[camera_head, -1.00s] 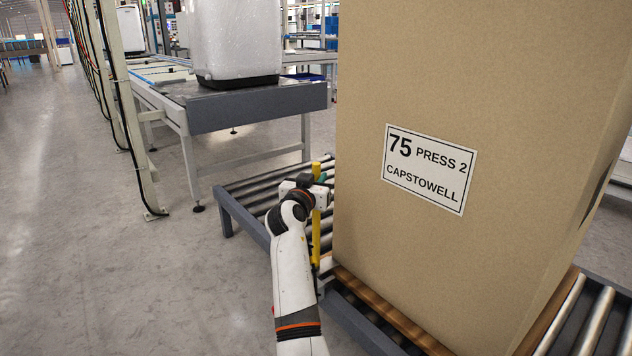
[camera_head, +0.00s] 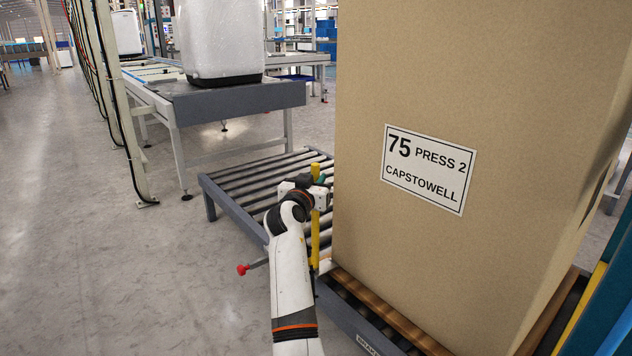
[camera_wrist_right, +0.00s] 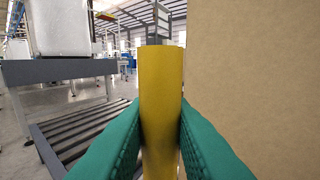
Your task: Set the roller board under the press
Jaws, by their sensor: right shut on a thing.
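A brown wooden board (camera_head: 395,315) lies on the rollers, seen as a strip under a tall cardboard box (camera_head: 400,90). The box label (camera_head: 428,168) reads "75 PRESS 2 CAPSTOWELL". A yellow post (camera_head: 315,240) stands upright close to the box's left edge; its foot is partly hidden. My right gripper (camera_head: 318,182) is shut on the post near its top. In the right wrist view the green jaws (camera_wrist_right: 160,125) press on both sides of the yellow post (camera_wrist_right: 161,90), with the box at right. My left gripper is not in view.
The roller conveyor (camera_head: 248,175) extends free beyond the post. A red knob (camera_head: 242,269) sticks out at its left, near a "BRAKE" label (camera_head: 368,345). A blue and yellow frame (camera_head: 604,310) stands close at right. A grey bench (camera_head: 240,101) is behind; open floor at left.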

